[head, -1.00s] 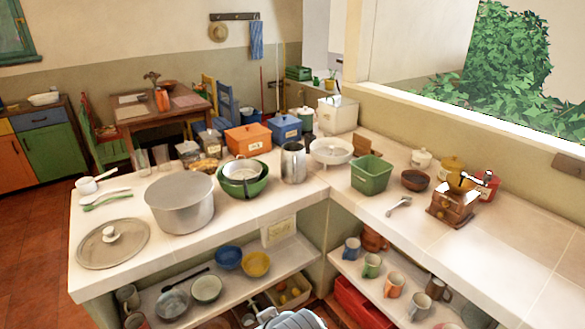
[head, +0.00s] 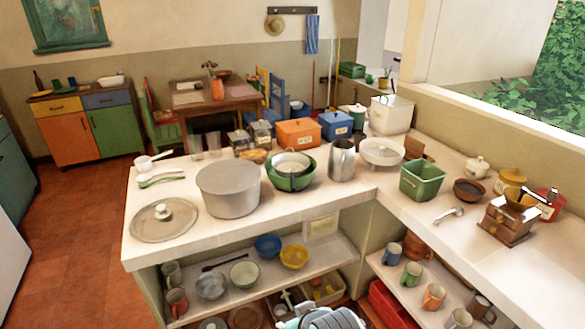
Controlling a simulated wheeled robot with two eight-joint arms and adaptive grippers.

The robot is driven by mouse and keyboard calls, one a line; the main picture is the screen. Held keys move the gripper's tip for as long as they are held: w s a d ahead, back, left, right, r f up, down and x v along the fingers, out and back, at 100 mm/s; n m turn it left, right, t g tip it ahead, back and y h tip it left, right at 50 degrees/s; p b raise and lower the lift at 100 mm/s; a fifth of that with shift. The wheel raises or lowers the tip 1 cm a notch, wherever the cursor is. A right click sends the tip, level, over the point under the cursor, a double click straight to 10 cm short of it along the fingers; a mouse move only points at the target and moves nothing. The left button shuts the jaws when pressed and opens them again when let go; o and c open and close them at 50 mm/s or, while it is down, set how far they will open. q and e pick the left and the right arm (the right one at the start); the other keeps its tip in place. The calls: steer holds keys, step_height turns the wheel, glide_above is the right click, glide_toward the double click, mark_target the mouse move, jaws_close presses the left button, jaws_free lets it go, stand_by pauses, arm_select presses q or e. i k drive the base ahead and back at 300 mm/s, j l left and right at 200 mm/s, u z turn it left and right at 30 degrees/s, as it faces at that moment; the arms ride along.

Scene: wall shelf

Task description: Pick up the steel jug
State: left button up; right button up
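The steel jug (head: 342,160) stands upright on the pale tiled counter (head: 330,205), near the inner corner. It is a tall grey metal jug with a handle. The green bowl (head: 291,178) with a metal strainer in it is to its left, and a white round dish (head: 381,151) is to its right. Neither of my grippers shows clearly. Only a grey ribbed part of my own body is at the bottom edge of the head view. Nothing touches the jug from my side.
A big steel pot (head: 228,190) and a lid (head: 164,220) are on the left counter. An orange box (head: 298,132) and a blue box (head: 335,125) stand behind the jug. A green bin (head: 422,181) and a coffee grinder (head: 508,220) are on the right counter. Shelves below hold bowls and mugs.

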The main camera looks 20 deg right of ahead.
mark_target(342, 154)
steer(key=i+l+z, duration=0.1)
steer(key=i+l, duration=0.6)
